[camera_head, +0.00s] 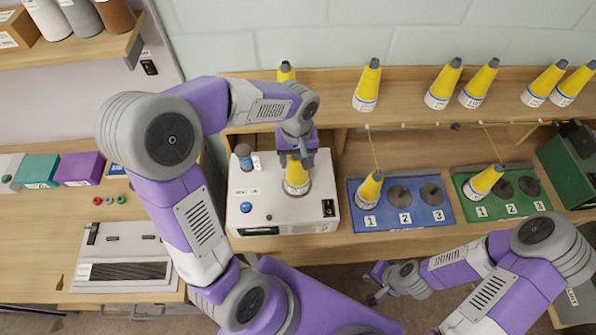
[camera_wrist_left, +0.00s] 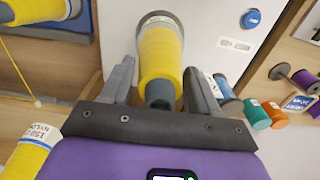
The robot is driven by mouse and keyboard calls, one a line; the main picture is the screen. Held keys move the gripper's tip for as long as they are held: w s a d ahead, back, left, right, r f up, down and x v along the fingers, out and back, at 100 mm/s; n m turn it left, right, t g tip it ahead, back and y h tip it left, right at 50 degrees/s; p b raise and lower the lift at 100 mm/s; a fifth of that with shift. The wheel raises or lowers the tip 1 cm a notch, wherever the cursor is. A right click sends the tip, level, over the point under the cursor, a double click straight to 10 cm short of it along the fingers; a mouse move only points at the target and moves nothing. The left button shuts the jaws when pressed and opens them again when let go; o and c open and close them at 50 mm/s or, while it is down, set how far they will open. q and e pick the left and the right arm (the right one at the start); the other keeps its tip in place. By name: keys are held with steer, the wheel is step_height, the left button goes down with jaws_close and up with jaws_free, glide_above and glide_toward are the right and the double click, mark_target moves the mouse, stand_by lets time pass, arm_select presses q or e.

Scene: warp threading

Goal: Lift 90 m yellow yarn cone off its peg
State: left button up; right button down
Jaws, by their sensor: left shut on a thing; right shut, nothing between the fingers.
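A yellow yarn cone (camera_head: 297,178) with a dark tip and a white label band stands on the round plate of a white box (camera_head: 250,218). My left gripper (camera_head: 296,157) is over it from above, shut on its upper part. In the left wrist view the cone (camera_wrist_left: 160,52) sits between the two grey fingers, its dark tip toward the palm. Its label is too small to read. My right gripper (camera_head: 376,284) is shut and empty, low in front of the table, away from the cones.
A blue board (camera_head: 400,215) and a green board (camera_head: 510,205) each hold a yellow cone at position 1 and dark pegs at 2 and 3. Several yellow cones stand on the back shelf (camera_head: 410,92). Yarn runs above the boards. A grey panel (camera_head: 120,270) lies left.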

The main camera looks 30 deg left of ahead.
arm_select(q)
step_height(320, 180, up, 8)
steer(key=p, duration=0.6)
steer(key=shift+f, duration=0.1)
stand_by(0.4)
